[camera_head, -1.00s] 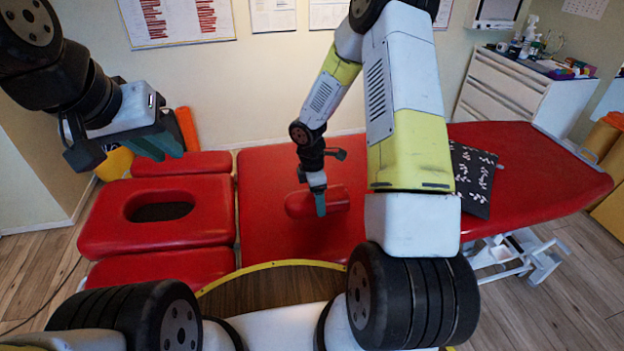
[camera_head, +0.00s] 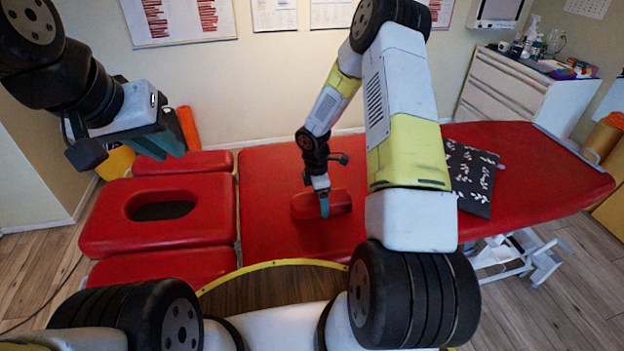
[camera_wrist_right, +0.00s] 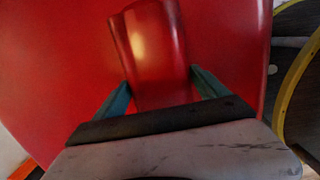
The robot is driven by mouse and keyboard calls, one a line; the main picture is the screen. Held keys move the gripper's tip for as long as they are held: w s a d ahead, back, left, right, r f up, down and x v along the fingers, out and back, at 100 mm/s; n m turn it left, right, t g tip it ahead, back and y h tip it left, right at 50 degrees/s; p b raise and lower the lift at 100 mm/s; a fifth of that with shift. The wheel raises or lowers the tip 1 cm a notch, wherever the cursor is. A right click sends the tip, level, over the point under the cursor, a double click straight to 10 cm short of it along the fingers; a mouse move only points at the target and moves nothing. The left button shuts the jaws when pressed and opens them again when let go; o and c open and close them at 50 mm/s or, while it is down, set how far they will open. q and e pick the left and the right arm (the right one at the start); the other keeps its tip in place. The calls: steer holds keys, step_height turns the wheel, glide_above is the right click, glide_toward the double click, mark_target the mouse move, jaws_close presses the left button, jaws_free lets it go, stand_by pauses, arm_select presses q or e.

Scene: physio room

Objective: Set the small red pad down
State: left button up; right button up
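The small red pad (camera_head: 340,201) is a rounded bolster low over the red treatment table (camera_head: 275,180), near its middle. I cannot tell whether its underside touches the table. My right gripper (camera_head: 324,207) reaches down onto it from above. In the right wrist view the pad (camera_wrist_right: 155,50) lies between the two teal fingers of the right gripper (camera_wrist_right: 163,88), which close against its sides. My left gripper (camera_head: 163,147) hangs at the upper left, away from the pad, with nothing visible in it. Its finger gap is unclear.
A dark patterned cushion (camera_head: 470,177) lies on the table right of my right arm. A red headrest with an oval hole (camera_head: 100,225) is at the left. A white drawer unit (camera_head: 507,80) stands at the back right. Bare red table surrounds the pad.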

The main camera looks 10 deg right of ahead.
steer(key=shift+o, duration=0.7)
step_height(320, 180, up, 12)
steer(key=a, duration=0.1)
step_height(320, 180, up, 9)
steer(key=m+t, duration=0.1)
steer(key=m, duration=0.2)
glide_above(317, 198)
steer(key=s+d, duration=0.1)
steer(key=s, duration=0.1)
steer(key=s+a+r+m+t+y, duration=0.1)
steer(key=s+r+m+t+y, duration=0.2)
steer(key=s+r+m, duration=1.1)
steer(key=s+r+t, duration=0.2)
steer(key=s+r, duration=0.3)
steer(key=s, duration=0.3)
steer(key=shift+a+r+m, duration=0.2)
steer(key=shift+a+m, duration=0.15)
steer(key=shift+m, duration=0.05)
